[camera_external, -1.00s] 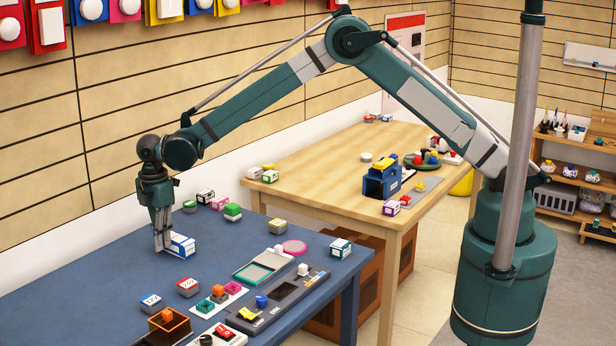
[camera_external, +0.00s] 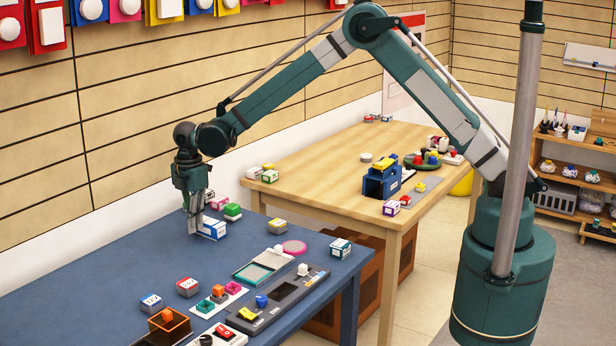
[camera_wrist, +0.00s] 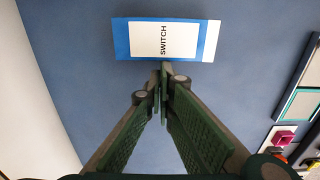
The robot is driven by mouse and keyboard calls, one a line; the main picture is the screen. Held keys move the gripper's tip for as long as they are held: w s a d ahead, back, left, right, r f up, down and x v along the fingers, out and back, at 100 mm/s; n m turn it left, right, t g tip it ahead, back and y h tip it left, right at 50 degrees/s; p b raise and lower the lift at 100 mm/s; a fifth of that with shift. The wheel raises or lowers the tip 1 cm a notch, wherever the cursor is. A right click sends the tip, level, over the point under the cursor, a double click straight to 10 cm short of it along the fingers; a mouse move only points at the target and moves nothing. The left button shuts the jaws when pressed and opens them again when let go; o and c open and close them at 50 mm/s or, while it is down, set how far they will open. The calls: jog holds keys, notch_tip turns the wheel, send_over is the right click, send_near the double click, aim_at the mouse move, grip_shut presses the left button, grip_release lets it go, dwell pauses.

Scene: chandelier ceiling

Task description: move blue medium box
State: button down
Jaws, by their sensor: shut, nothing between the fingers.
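The blue and white box (camera_external: 213,229) stands on the blue table, at the foot of my gripper in the external view. In the wrist view the box (camera_wrist: 165,39) shows a white label reading "SWITCH" between blue ends. My gripper (camera_external: 193,230) points down with its fingers together beside the box. In the wrist view the closed fingertips (camera_wrist: 162,72) lie just below the box's near long side, with nothing between them. I cannot tell whether the tips touch the box.
A dark tray (camera_external: 290,295), small coloured blocks and a pink disc (camera_external: 293,247) lie further right. The blue table (camera_external: 90,290) is clear at left.

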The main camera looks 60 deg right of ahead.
jog(key=shift+a, duration=0.1)
jog(key=shift+a, duration=0.85)
jog(key=shift+a+b, duration=0.3)
jog(key=shift+a, duration=0.8)
notch_tip(320, 180, up, 10)
jog(key=p, duration=0.1)
